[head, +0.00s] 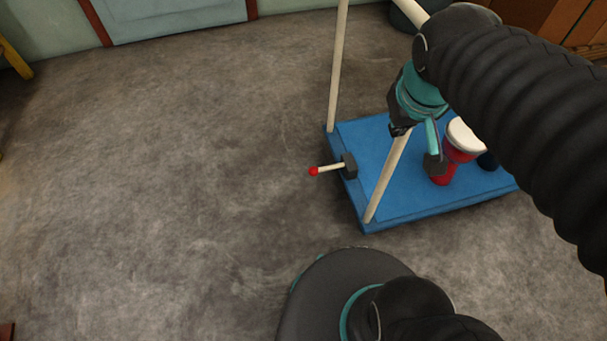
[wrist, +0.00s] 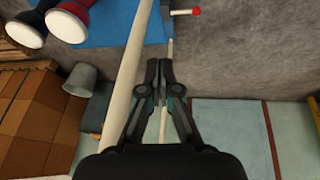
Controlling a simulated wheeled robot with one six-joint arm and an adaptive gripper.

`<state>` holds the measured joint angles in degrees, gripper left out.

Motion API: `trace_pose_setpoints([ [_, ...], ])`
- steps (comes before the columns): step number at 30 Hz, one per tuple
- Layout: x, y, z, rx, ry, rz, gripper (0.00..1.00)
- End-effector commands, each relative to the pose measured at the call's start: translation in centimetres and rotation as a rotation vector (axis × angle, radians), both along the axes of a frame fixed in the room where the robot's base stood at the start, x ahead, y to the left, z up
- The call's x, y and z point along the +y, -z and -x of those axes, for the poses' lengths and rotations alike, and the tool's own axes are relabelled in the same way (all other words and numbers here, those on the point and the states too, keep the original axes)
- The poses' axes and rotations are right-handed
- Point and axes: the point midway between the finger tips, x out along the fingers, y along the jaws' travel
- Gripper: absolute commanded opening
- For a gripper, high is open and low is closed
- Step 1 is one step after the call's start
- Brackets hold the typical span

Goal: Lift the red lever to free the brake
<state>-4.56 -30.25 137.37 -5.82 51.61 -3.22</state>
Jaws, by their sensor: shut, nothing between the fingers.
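The lever is a short cream rod with a red ball tip (head: 313,171). It sticks out to the left from a dark block on the near-left side of the blue cart (head: 400,190). In the wrist view the lever's red tip (wrist: 196,10) shows at the top edge, beyond my fingertips. My gripper (head: 434,164) is shut and empty, over the cart deck beside the drums in the head view, well to the right of the lever. In the wrist view my gripper (wrist: 160,70) has its fingers together, apart from the lever.
A red goblet drum (head: 461,142) and a dark blue drum (head: 488,161) stand on the cart. Cream handle posts (head: 337,75) rise from its left side; a cream bar (wrist: 136,70) passes close to my fingers. A grey bucket (wrist: 79,78) stands beyond. The floor left of the lever is clear.

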Motion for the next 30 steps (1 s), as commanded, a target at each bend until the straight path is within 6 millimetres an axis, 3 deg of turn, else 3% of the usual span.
trace_pose_setpoints([
  [11, 4.2, 7.1, -9.3, 0.195, -0.315, 0.232, 0.00],
  [17, 7.6, 12.3, -13.5, 0.282, -0.493, 0.356, 0.00],
  [23, 11.5, 18.7, -17.0, 0.365, -0.678, 0.482, 0.00],
  [30, 16.6, 27.8, -19.6, 0.456, -0.905, 0.636, 0.00],
])
